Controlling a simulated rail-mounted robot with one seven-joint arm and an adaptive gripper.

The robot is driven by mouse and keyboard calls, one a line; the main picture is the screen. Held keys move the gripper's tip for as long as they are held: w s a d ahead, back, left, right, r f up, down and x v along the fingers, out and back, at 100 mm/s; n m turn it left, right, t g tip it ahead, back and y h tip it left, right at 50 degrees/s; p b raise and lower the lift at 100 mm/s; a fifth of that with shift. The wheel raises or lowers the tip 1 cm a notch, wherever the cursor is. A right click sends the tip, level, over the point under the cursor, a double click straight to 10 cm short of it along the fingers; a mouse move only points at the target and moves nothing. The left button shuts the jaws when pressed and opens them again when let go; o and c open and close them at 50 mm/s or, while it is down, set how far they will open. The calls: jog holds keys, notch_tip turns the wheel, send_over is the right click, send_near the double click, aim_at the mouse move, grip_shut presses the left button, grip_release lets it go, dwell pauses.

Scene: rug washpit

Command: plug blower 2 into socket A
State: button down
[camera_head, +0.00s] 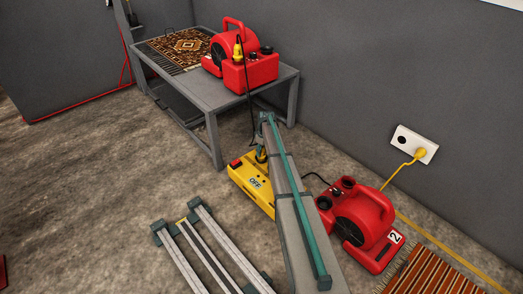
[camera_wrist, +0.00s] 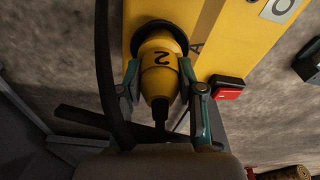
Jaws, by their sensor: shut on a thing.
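My gripper (camera_wrist: 164,92) is shut on a yellow plug (camera_wrist: 160,72) marked 2, with one finger on each side. The plug's front end lines up with a round black socket (camera_wrist: 152,27) on the yellow power box, beside a letter A. I cannot tell how deep the plug sits. In the head view my gripper (camera_head: 261,152) is over the yellow box (camera_head: 252,192), which reads OFF; the plug is mostly hidden there. Blower 2 (camera_head: 362,222) is red and stands on the floor to the right, with a black cord running toward the box.
A red switch (camera_wrist: 228,91) is on the box. A second red blower (camera_head: 229,62) with a yellow plug (camera_head: 238,52) stands on a grey table (camera_head: 204,94) beside a patterned rug. A wall outlet (camera_head: 402,140) holds a yellow cord. Grey rails (camera_head: 205,250) and a striped rug (camera_head: 440,270) lie in front.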

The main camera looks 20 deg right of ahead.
jog(key=shift+f, duration=0.1)
jog(key=c, duration=0.6)
grip_release()
jog(key=shift+c, duration=0.2)
notch_tip(320, 180, up, 12)
jog(key=s, duration=0.1)
jog(key=shift+s+d, duration=0.15)
jog(key=shift+d, duration=0.2)
jog(key=shift+f, duration=0.1)
